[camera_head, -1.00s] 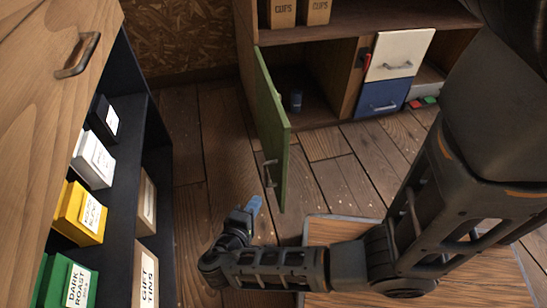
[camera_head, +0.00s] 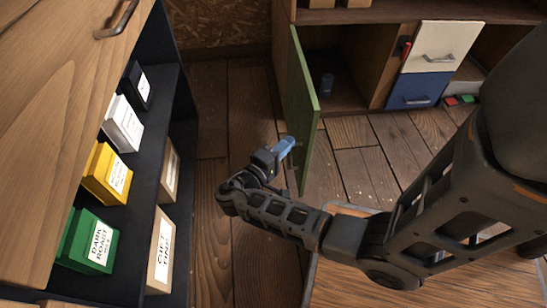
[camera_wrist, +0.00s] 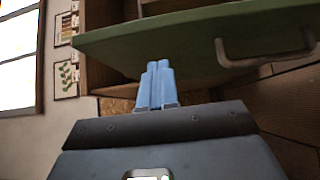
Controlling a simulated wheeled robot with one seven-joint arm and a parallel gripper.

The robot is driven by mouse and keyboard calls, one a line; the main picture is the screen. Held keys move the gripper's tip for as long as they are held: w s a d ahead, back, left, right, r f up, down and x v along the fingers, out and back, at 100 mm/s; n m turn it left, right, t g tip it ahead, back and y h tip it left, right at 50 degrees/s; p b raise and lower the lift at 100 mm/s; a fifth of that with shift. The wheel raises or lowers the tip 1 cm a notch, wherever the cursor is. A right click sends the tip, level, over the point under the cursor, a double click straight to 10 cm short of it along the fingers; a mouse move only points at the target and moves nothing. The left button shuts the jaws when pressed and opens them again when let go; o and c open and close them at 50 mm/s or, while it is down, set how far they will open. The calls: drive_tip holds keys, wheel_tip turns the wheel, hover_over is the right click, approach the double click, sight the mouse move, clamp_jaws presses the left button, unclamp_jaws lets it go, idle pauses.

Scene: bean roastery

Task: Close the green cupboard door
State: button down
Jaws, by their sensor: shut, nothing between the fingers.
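The green cupboard door (camera_head: 303,100) stands open, swung out from the left side of the low cupboard (camera_head: 283,80). Its metal handle (camera_wrist: 265,58) shows in the wrist view, to the right of my fingers. My gripper (camera_head: 286,146) has its blue fingers together and empty. In the head view the fingertips are close to the door's left face, near its free edge. In the wrist view the fingers (camera_wrist: 157,82) point toward the green panel (camera_wrist: 150,42). I cannot tell whether they touch it.
A dark shelf (camera_head: 160,95) with several boxes and bags stands at left. Wooden floor is clear before the cupboard.

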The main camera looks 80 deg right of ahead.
sight(308, 136)
drive_tip(key=shift+s+d, duration=0.3)
drive_tip(key=shift+s, duration=0.6)
drive_tip(key=shift+s+d, duration=0.25)
drive_tip(key=shift+s, duration=0.6)
